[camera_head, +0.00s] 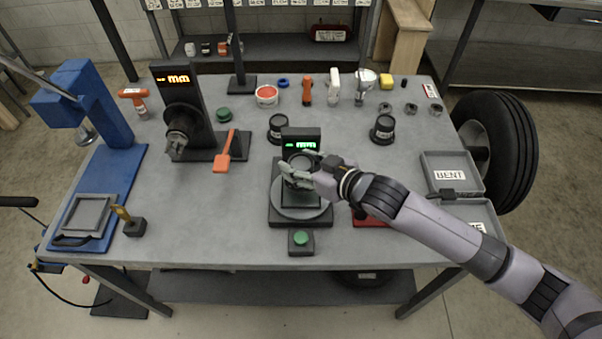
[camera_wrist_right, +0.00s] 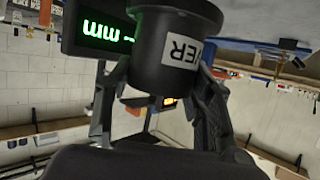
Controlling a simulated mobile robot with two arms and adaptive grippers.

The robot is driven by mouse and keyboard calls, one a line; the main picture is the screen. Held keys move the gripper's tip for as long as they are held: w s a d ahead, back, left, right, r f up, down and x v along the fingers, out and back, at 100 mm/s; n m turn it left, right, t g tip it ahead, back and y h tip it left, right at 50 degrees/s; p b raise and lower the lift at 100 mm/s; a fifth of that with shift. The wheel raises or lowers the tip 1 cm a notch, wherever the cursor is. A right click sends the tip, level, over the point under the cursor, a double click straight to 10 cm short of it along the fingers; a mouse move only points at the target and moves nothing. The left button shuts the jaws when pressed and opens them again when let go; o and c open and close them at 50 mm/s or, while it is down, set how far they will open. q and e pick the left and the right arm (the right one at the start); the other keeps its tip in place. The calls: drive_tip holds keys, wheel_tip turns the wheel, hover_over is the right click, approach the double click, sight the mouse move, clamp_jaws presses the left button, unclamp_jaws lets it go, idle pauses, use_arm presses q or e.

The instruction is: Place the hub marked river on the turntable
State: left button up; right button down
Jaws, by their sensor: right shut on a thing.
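My right gripper (camera_head: 293,173) is shut on a dark, cup-shaped hub (camera_wrist_right: 177,45), which the right wrist view shows between the fingers. The hub's white label is partly turned away; its visible letters end in "ER", so I cannot read the whole word. In the head view, the fingers mostly hide the hub. They are over the round grey turntable (camera_head: 301,211), in front of a green-lit display (camera_head: 302,143). I cannot tell whether the hub touches the turntable. Two other dark hubs stand behind, one at left (camera_head: 276,130) and one at right (camera_head: 383,130). My left gripper is not in view.
A green button box (camera_head: 301,242) stands before the turntable. A gauge with an orange display (camera_head: 178,79) and a blue press (camera_head: 112,115) stand left. A grey tray marked BENT (camera_head: 452,173) is at right.

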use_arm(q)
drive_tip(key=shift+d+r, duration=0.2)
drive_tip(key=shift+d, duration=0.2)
use_arm(e)
drive_tip(key=shift+a+f, duration=0.1)
drive_tip(key=shift+f, duration=2)
drive_tip(key=shift+f, duration=0.1)
drive_tip(key=c, duration=1.2)
unclamp_jaws()
drive_tip(key=shift+f, duration=0.25)
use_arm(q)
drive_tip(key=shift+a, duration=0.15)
use_arm(e)
drive_tip(key=o, duration=0.5)
drive_tip(key=shift+c, duration=0.2)
drive_tip(key=shift+r, duration=0.1)
drive_tip(key=shift+s+r, duration=0.1)
drive_tip(key=shift+r, duration=0.05)
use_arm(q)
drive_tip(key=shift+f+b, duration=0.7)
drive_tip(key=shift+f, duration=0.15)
use_arm(e)
drive_tip(key=v, duration=1.2)
